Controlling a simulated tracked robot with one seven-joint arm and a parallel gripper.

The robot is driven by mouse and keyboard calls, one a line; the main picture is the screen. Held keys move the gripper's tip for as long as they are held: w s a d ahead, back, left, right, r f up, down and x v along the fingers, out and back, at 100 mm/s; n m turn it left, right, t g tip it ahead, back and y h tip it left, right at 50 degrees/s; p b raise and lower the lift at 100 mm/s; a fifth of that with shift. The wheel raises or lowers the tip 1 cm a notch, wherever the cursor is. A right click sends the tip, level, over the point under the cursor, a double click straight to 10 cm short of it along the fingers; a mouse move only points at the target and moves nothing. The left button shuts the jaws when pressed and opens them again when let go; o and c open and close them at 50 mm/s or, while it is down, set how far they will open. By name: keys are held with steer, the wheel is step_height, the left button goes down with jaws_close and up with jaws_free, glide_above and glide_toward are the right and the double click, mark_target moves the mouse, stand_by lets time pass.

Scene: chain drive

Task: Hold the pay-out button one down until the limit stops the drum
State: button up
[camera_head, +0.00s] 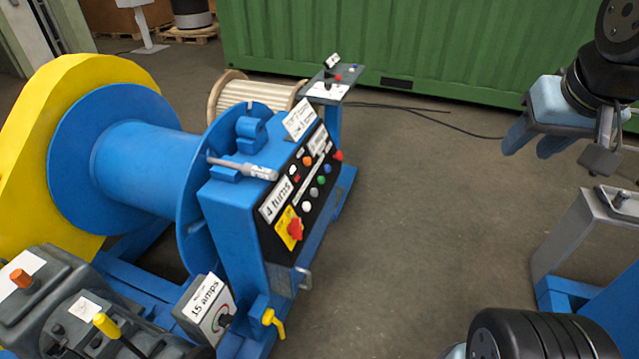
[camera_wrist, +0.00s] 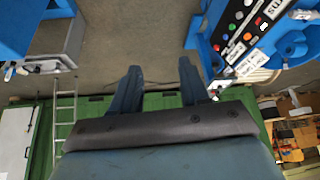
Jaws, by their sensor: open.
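The blue drum (camera_head: 145,165) stands at the left in the head view, with no chain or rope visible on its barrel. The control panel (camera_head: 281,237) slopes on the blue housing to its right. It carries several small round buttons, including a white (camera_head: 306,207), a green (camera_head: 320,180) and a blue one (camera_head: 325,169), and a red knob (camera_head: 295,229) on a yellow plate. I cannot read which is the pay-out button. A card there reads "4 turns". My gripper (camera_head: 537,148) is open and empty at upper right, well apart from the panel. The panel also shows upside down in the wrist view (camera_wrist: 258,22).
A dial box (camera_head: 205,308) reading "15 amps" and a yellow-handled valve (camera_head: 273,322) sit low in front of the housing. A small stand (camera_head: 331,90) and a rope reel (camera_head: 252,93) are behind. A green container (camera_head: 430,45) closes the back. The floor between gripper and panel is clear.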

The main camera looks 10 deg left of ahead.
steer(key=shift+c, duration=0.3)
jaws_close()
stand_by(1.3)
